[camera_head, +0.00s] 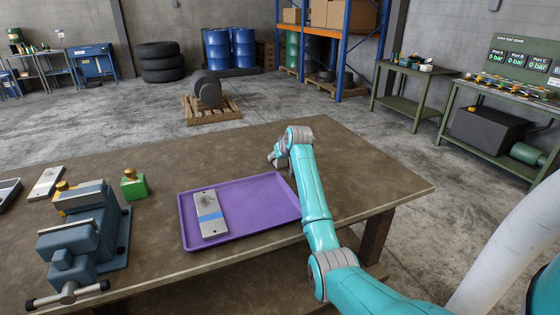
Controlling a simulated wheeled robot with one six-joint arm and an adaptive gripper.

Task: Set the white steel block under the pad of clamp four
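No block that I can surely call the white steel block shows, and no clamp marked four can be made out. A pale grey metal plate with a blue band (209,216) lies flat in the purple tray (262,217). Another pale flat plate (46,183) lies on the table at the far left. My gripper (273,160) is at the tray's far right edge, apart from both plates. It is small and partly hidden by my wrist, so its fingers cannot be made out.
A blue-grey vise (85,240) stands at the left of the brown table (370,175). A green block with a brass knob (134,186) stands behind it. A dark-rimmed tray (8,192) is cut off at the left edge. The table right of the purple tray is clear.

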